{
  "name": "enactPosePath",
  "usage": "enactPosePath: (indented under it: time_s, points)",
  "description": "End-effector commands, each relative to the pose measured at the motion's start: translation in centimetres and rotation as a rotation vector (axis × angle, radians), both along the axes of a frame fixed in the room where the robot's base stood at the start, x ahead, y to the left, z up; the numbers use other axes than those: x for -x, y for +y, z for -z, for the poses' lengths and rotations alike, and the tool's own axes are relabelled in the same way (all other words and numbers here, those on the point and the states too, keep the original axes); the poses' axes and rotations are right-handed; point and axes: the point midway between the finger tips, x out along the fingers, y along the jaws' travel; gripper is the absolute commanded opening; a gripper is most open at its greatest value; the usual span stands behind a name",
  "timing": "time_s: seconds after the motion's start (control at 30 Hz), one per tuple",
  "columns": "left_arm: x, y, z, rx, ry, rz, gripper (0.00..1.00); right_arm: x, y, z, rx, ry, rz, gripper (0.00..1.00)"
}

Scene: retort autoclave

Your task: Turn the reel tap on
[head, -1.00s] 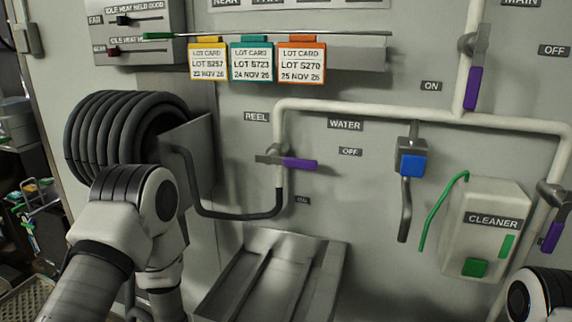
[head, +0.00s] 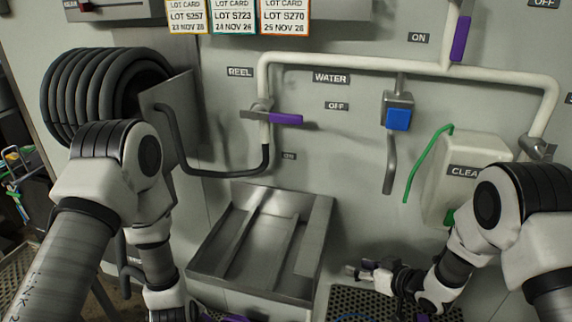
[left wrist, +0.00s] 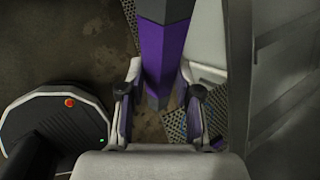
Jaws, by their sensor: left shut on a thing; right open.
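The reel tap (head: 285,118) is on the pipe under the REEL label in the head view. Its purple handle points level to the right, beside the OFF label (head: 337,106); the ON label (head: 289,156) is lower. My right gripper (head: 362,271) is open and empty, low and to the right of the tap.
A hose reel (head: 85,95) sits left of the tap, its hose running to the pipe. A steel tray (head: 262,288) is below. A blue-handled valve (head: 397,118) and a cleaner box (head: 440,190) are to the right. The wall around the tap handle is clear.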

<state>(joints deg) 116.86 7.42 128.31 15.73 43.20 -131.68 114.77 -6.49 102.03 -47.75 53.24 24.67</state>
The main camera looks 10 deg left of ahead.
Motion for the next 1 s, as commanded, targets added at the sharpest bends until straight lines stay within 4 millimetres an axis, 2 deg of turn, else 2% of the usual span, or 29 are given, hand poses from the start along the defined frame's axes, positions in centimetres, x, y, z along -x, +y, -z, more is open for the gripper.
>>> enactPosePath:
  time_s: [0.03,0.1,0.2,0.37,0.5,0.53,0.57,0.67,0.9,1.0]
  points:
    - [0.0,0.0,0.0,-0.001,-0.001,0.000,0.00,-1.6,1.5,-2.5,-0.014,-0.061,-0.059,0.50]
    - [0.0,0.0,0.0,-0.001,-0.001,0.000,0.00,-3.4,3.8,-6.1,-0.033,-0.142,-0.156,0.50]
    - [0.0,0.0,0.0,-0.001,-0.001,0.000,0.00,-5.0,6.9,-11.3,-0.043,-0.249,-0.303,0.50]
    - [0.0,0.0,0.0,-0.001,-0.001,0.000,0.00,-5.9,11.4,-19.3,-0.010,-0.395,-0.540,0.50]
    - [0.0,0.0,0.0,-0.001,-0.001,0.000,0.00,-7.1,13.4,-26.0,-0.061,-0.486,-0.548,0.50]
    - [0.0,0.0,0.0,-0.001,-0.001,0.000,0.00,-7.3,13.7,-26.9,-0.065,-0.513,-0.552,0.50]
    - [0.0,0.0,0.0,-0.001,-0.001,0.000,0.00,-7.6,13.8,-26.8,-0.026,-0.582,-0.567,0.50]
    - [0.0,0.0,0.0,-0.001,-0.001,0.000,0.00,-8.4,14.1,-27.8,0.097,-0.812,-0.607,0.50]
    - [0.0,0.0,0.0,-0.001,-0.001,0.000,0.00,-10.4,15.0,-30.7,0.457,-1.367,-0.660,0.50]
    - [0.0,0.0,0.0,-0.001,-0.001,0.000,0.00,-10.9,15.2,-31.6,0.589,-1.532,-0.662,0.50]
